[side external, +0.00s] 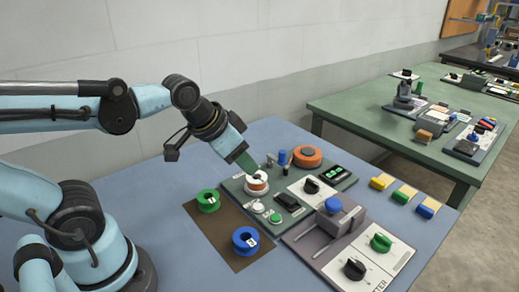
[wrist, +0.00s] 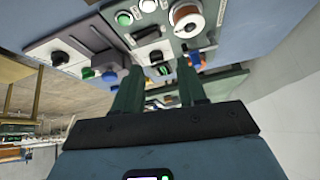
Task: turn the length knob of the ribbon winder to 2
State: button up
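The ribbon winder is a green base plate (side external: 236,189) on the blue table. It carries a white and orange spool (side external: 257,183), an orange disc (side external: 307,156), a display with green digits (side external: 333,171) too small to read, and a black knob (side external: 311,186) on a white plate. That black knob appears in the wrist view (wrist: 155,57) between and beyond my fingers; its setting cannot be read. My gripper (side external: 247,164) is above the spool, left of the knob and apart from it. In the wrist view my gripper (wrist: 158,88) has its fingers spread, with nothing between them.
A grey device with a blue knob (side external: 333,204) and a white panel with a green knob (side external: 380,242) and black knob (side external: 354,269) stand in front. Green (side external: 208,200) and blue (side external: 245,241) spools sit on a brown mat (side external: 218,238). Coloured blocks lie at right.

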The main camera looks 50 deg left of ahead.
jog(key=o, duration=0.5)
jog(key=w+r+m, duration=0.1)
jog(key=w+r+m+g, duration=0.1)
jog(key=w, duration=0.1)
jog(key=shift+w+d+r+m, duration=0.2)
jog(key=shift+w+m, duration=0.05)
jog(key=shift+m, duration=0.15)
jog(key=shift+c, duration=0.2)
jog(key=m+g, duration=0.6)
jog(key=m, duration=0.8)
send_over(312, 181)
notch_tip(312, 181, down, 3)
notch_tip(312, 181, down, 12)
jog(key=shift+d+f, duration=0.1)
jog(key=c, duration=1.1)
